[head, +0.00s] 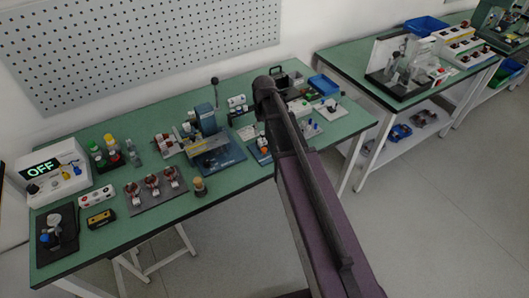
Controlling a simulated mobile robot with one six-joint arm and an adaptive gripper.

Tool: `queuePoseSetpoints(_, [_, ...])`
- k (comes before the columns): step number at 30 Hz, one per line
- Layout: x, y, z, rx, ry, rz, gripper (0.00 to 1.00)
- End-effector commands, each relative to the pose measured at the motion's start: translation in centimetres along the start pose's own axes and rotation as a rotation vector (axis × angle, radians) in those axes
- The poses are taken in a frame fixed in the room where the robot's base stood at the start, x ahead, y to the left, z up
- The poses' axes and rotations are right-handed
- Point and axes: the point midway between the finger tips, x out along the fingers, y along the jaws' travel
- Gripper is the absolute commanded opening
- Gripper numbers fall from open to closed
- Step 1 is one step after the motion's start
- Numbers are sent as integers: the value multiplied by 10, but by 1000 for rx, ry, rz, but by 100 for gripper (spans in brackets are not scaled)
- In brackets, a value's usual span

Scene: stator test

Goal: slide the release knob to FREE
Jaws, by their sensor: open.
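I cannot make out a release knob or a FREE marking; the parts on the bench are too small to read. A blue bench machine (206,118) with an upright black-knobbed lever (214,81) stands mid-bench on a dark blue base (219,157). A small device with an orange part (264,150) sits on a blue plate just left of my arm. My arm rises from the bottom across the bench's right half and hides part of it. My gripper does not show.
The green bench (160,212) also holds a white box reading OFF (57,180), a plate with several copper-coloured parts (155,189), bottles (108,143) and a blue bin (324,84). A second bench (345,58) stands right, with open floor (440,190) before it.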

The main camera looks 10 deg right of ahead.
Motion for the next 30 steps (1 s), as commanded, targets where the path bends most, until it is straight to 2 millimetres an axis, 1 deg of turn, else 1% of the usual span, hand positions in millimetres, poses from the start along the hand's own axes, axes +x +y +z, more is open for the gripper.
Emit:
queuePoseSetpoints(1, [8,0,0,0,0,0,66])
queuePoseSetpoints(30, [82,1,0,2,0,0,66])
